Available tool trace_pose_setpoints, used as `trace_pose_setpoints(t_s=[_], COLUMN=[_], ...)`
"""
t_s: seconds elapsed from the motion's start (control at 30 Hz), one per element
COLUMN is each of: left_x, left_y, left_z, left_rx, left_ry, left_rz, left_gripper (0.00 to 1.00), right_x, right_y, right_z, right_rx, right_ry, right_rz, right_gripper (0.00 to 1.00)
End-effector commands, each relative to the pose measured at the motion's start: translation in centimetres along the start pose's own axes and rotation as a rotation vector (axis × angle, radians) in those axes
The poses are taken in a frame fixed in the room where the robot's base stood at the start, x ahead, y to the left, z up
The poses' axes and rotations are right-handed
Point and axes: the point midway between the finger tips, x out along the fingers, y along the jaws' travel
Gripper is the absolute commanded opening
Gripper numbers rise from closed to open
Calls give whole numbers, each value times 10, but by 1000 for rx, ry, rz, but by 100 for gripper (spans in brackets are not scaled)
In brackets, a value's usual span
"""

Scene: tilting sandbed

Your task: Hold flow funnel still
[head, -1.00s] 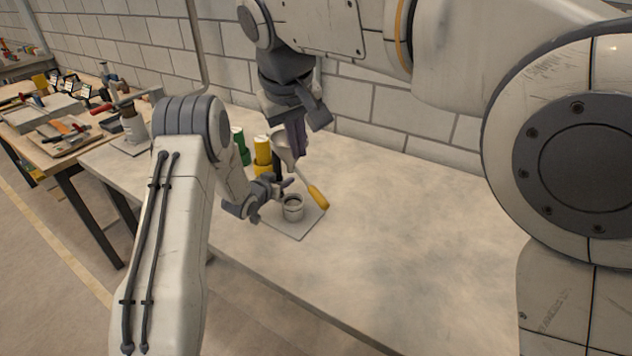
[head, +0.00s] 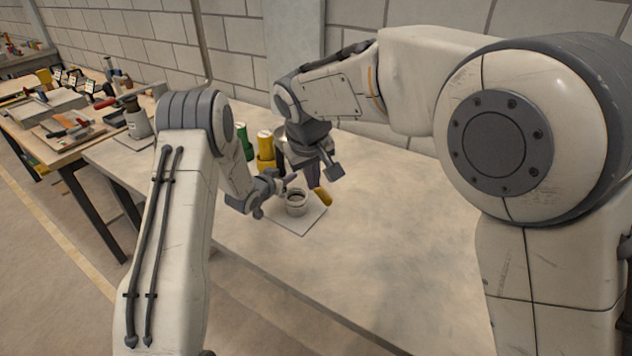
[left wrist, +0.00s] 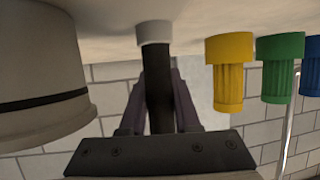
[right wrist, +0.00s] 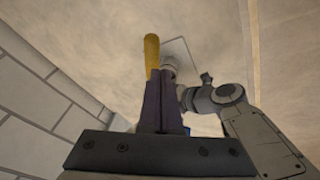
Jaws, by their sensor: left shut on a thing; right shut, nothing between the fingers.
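A pale metallic piece (head: 280,134), probably the flow funnel, stands behind my right gripper, which hides much of it. A grey cup (head: 296,208) stands on a thin plate (head: 304,229); the cup's dark-banded wall fills the left of the left wrist view (left wrist: 40,75). My left gripper (head: 288,181) is beside the cup, shut on a black post (left wrist: 158,90) with a pale base. My right gripper (head: 314,185) is shut and empty, above and behind the cup. A yellow handle (head: 323,197) shows beside its fingers and in the right wrist view (right wrist: 151,55).
Yellow (head: 265,150) and green (head: 245,148) capped containers stand behind my left gripper; a blue one (left wrist: 312,65) shows in the left wrist view. The bench front right (head: 400,240) is clear. A tool-covered table (head: 60,130) stands at the left.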

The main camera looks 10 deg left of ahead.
Motion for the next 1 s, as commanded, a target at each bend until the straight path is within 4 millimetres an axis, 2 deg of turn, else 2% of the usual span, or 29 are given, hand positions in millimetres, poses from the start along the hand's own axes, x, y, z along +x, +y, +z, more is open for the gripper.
trace_pose_setpoints(t_s=[0.2, 1.0], left_x=[0, 0], left_y=[0, 0], left_z=[-2, -1], left_rx=[0, 0], left_ry=[3, 3], left_rz=[0, 0], left_gripper=[0, 0], right_x=[12, 14], right_y=[5, 14], right_z=[4, 4], right_rx=[-1, -65], right_ry=[-1, 11], right_rz=[0, -22], right_gripper=[0, 0])
